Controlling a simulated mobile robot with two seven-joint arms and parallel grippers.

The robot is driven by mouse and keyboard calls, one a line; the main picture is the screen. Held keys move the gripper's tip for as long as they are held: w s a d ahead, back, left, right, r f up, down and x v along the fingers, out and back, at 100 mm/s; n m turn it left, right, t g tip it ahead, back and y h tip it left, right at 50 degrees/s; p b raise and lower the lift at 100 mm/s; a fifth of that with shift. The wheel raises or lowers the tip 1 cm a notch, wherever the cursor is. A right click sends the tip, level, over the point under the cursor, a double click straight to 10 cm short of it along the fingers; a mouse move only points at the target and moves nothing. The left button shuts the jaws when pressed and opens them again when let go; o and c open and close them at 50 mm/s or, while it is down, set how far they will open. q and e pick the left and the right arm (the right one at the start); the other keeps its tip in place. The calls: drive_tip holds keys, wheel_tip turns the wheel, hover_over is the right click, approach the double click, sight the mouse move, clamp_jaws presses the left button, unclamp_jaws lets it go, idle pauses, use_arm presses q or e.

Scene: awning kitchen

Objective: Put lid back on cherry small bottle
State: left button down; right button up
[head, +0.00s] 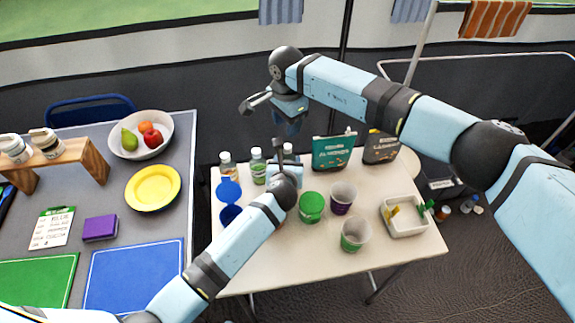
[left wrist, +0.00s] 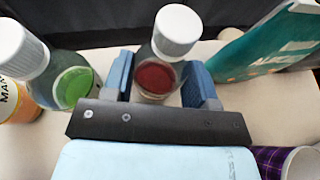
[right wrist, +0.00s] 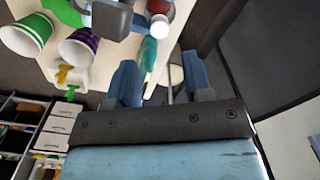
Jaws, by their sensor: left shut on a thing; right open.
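The cherry small bottle (left wrist: 156,76), clear with dark red contents, stands between the fingers of my left gripper (left wrist: 160,85), which is shut on it. Its white lid (left wrist: 176,30) sits on top of the bottle; I cannot tell how tightly. In the head view my left gripper and wrist partly hide the bottle at the back of the white table. The white lid also shows in the right wrist view (right wrist: 160,26). My right gripper (right wrist: 160,85) is open and empty; in the head view (head: 293,127) it hangs behind and above the table's back edge.
Two other white-capped bottles (head: 228,168) (head: 258,166) stand left of the cherry bottle. A teal box (head: 333,152) stands close on its right.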

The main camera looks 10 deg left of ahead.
sight(288, 146)
drive_tip(key=n, duration=0.3)
drive_tip(key=shift+f, duration=4)
clamp_jaws()
drive_tip(key=shift+m, duration=1.5)
